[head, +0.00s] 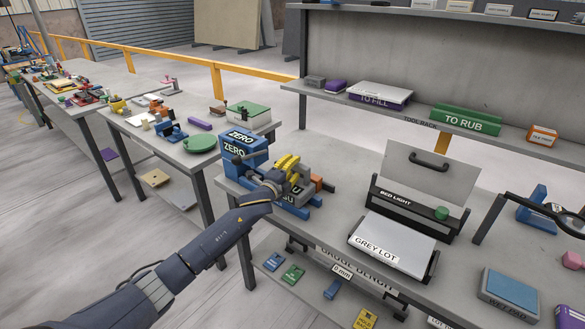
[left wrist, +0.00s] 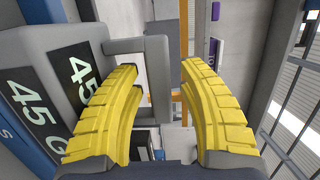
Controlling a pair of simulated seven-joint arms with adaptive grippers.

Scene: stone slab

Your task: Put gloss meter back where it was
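A grey and blue device with black panels reading "45 G" (left wrist: 38,100), which looks like the gloss meter, fills the left of the left wrist view. A grey loop handle (left wrist: 150,85) stands out from it. In the head view this device is mostly hidden behind my left gripper (head: 289,164), just right of a blue box marked ZERO (head: 236,152). My left gripper's yellow fingers (left wrist: 160,90) are apart. The handle lies beyond the left finger and partly in the gap; I cannot tell whether they touch. My right gripper is not in view.
On the slab bench, a panel marked GREY LOT (head: 390,247) and a BED LIGHT unit (head: 418,208) stand right of the gripper. An orange block (head: 318,183) is close beside it. A rack shelf (head: 405,117) holds cases behind. A side table with a green dish (head: 200,144) is at left.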

